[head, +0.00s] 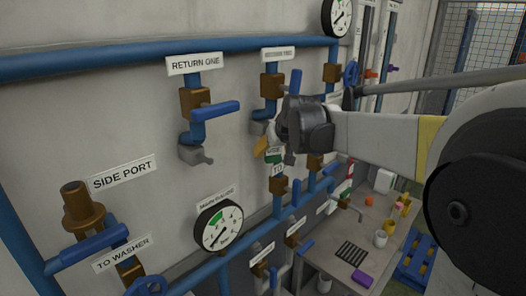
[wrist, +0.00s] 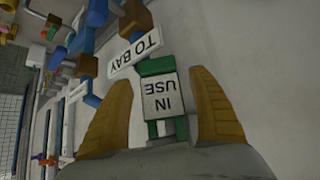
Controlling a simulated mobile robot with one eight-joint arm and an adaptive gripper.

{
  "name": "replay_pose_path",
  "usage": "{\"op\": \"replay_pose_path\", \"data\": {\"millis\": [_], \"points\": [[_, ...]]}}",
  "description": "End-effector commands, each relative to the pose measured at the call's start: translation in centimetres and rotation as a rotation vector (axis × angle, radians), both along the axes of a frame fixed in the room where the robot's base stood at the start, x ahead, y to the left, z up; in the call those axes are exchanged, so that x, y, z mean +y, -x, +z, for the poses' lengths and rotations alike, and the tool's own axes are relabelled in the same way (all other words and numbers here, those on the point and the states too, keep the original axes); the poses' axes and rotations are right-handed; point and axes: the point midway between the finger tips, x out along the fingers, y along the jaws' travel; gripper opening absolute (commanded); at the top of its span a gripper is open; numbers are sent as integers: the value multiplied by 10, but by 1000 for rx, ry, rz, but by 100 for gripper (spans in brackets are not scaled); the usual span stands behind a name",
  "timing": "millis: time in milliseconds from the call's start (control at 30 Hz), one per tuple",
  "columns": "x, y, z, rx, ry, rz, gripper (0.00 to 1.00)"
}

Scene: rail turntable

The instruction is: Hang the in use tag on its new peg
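The in use tag (wrist: 160,97) is a white plate with dark "IN USE" lettering and green parts above and below it. In the wrist view it appears upside down between my two tan fingers. I cannot make out a peg clearly in either view.
A "TO BAY" label (wrist: 134,53) lies close beside the tag. Blue pipes with brass valves line the wall, including the "RETURN ONE" valve (head: 195,103). A pressure gauge (head: 219,226) is below left of my gripper. A cluttered bench (head: 335,240) stands lower right.

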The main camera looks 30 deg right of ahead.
Motion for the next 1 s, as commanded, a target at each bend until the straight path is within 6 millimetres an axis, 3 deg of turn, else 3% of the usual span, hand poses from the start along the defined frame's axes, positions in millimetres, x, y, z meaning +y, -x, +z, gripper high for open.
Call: {"op": "replay_pose_path", "data": {"millis": [367,800,933,1000], "points": [[1,8,8,0,0,0,69],[12,71,71,0,-1,-1,69],[14,81,80,0,0,0,69],[17,85,76,2,0,3,69]]}}
